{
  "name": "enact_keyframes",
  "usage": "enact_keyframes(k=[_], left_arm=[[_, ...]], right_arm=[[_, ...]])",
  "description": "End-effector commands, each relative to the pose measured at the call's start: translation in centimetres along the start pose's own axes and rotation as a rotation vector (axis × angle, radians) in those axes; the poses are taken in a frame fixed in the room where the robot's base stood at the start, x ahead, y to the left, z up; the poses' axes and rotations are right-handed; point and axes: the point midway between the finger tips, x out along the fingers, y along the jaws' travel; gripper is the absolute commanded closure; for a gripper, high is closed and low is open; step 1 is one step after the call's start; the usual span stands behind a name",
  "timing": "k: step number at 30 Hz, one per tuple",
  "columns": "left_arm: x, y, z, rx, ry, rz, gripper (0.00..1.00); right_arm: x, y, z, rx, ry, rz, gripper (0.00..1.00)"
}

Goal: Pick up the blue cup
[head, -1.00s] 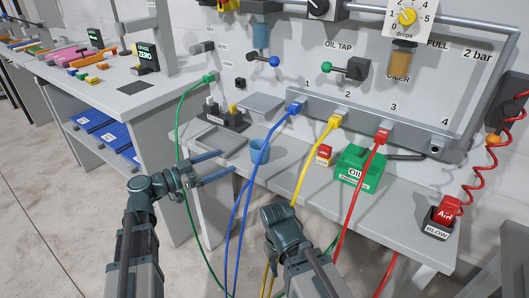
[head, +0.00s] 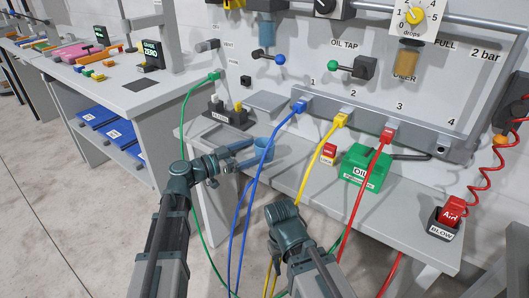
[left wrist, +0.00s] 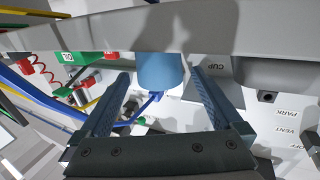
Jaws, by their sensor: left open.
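The blue cup (head: 264,149) stands near the front edge of the grey bench, partly behind the blue hose. My left gripper (head: 244,157) reaches in from the left, level with the cup, its jaws open and turned toward it. In the left wrist view the cup (left wrist: 160,70) shows between the two fingertips, with a gap to each finger; I cannot tell how deep between them it is. My right arm shows low in the middle of the head view; its fingers are hidden.
Blue, yellow and red hoses hang from the manifold (head: 420,142) across the bench front, the blue one (head: 247,200) close to the cup. A green oil box (head: 363,166) and a red block (head: 328,153) stand to the right. A plate marked CUP (left wrist: 205,86) shows beside the cup.

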Motion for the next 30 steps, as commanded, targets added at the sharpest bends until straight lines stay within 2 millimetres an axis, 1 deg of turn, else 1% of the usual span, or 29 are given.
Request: enact_keyframes(k=[3,7,10,15,17,18,20,21,23,24,28,29,30], left_arm=[[1.8,0.0,0.1,0.000,0.000,0.003,0.00],[3.7,0.0,0.1,0.000,0.000,0.002,0.00],[4.3,0.0,0.1,0.000,0.000,0.000,0.00],[4.2,0.1,0.1,0.000,0.000,-0.001,0.00],[4.2,0.1,0.1,0.000,0.000,-0.001,0.09],[4.2,0.1,0.1,0.000,0.000,-0.001,0.16],[4.2,0.1,0.1,0.000,0.000,-0.001,0.27],[4.2,0.1,0.1,0.000,0.000,-0.001,0.34],[4.2,0.1,0.1,0.000,0.000,-0.001,0.45],[4.2,0.1,0.1,0.000,0.000,-0.001,0.52],[4.2,0.1,0.1,0.000,0.000,-0.001,0.76],[4.2,0.1,0.1,0.000,0.000,-0.001,0.79],[4.2,0.1,0.1,0.000,0.000,-0.001,0.80]], right_arm=[[0.1,0.0,0.0,0.000,0.000,0.000,0.50],[0.1,0.0,0.0,0.000,0.000,0.000,0.50],[0.1,0.0,0.0,0.000,0.000,0.000,0.50],[0.1,0.0,0.0,0.000,0.000,0.000,0.50],[0.1,0.0,0.0,0.000,0.000,0.000,0.50],[0.1,0.0,0.0,0.000,0.000,0.000,0.50],[0.1,0.0,0.0,0.000,0.000,0.000,0.50],[0.1,0.0,0.0,0.000,0.000,0.000,0.50],[0.1,0.0,0.0,0.000,0.000,0.000,0.50],[0.1,0.0,0.0,0.000,0.000,0.000,0.50],[0.1,0.0,0.0,0.000,0.000,0.000,0.50],[0.1,0.0,0.0,0.000,0.000,0.000,0.50],[0.1,0.0,0.0,0.000,0.000,0.000,0.50]])
